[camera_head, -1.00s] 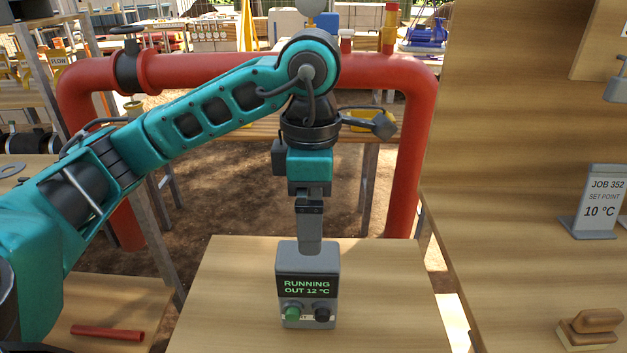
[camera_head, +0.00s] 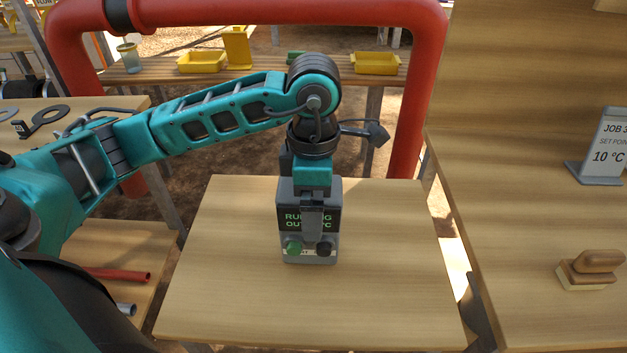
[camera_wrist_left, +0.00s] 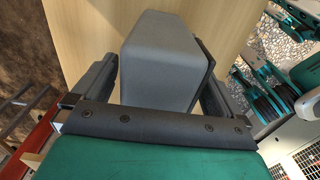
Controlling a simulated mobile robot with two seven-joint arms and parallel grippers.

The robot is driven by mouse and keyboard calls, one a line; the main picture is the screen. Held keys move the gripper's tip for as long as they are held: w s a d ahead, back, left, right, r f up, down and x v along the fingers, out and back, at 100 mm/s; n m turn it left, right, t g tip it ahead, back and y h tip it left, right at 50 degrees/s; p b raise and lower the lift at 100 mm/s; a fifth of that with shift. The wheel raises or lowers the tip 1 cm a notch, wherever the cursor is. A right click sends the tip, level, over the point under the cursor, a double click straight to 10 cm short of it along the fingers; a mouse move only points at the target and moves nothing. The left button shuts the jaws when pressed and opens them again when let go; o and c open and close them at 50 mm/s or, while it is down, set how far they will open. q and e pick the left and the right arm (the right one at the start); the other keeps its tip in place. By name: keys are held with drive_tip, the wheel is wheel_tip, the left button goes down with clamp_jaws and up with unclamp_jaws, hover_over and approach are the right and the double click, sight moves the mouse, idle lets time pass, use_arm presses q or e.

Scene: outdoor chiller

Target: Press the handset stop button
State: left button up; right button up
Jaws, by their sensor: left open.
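The grey handset (camera_head: 284,211) stands upright on the small wooden table. Its front has a dark display with green text, partly covered, reading RUNNING and OUT with a °C value. Below are a green button (camera_head: 293,248) and a black button (camera_head: 324,249). My left gripper (camera_head: 312,212) points down at the handset, with one finger in front of the display, above and between the buttons. In the left wrist view the handset (camera_wrist_left: 165,60) lies between the open fingers of the gripper (camera_wrist_left: 157,88). Contact cannot be told. My right gripper is not in view.
The table (camera_head: 390,280) is otherwise clear. A wooden bench on the right holds a JOB sign (camera_head: 604,150) and a wooden stamp-like block (camera_head: 592,268). A red pipe (camera_head: 405,130) arches behind. Yellow bins (camera_head: 376,63) sit on the back bench.

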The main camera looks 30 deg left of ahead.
use_arm(q)
drive_tip(key=shift+f, duration=0.35)
drive_tip(key=shift+c, duration=0.3)
drive_tip(key=c, duration=1)
drive_tip(key=o, duration=0.6)
clamp_jaws()
drive_tip(key=shift+f+b, duration=0.15)
drive_tip(key=shift+b, duration=0.2)
drive_tip(key=shift+s+d+f, duration=0.1)
drive_tip(key=shift+s+f, duration=0.05)
idle(0.4)
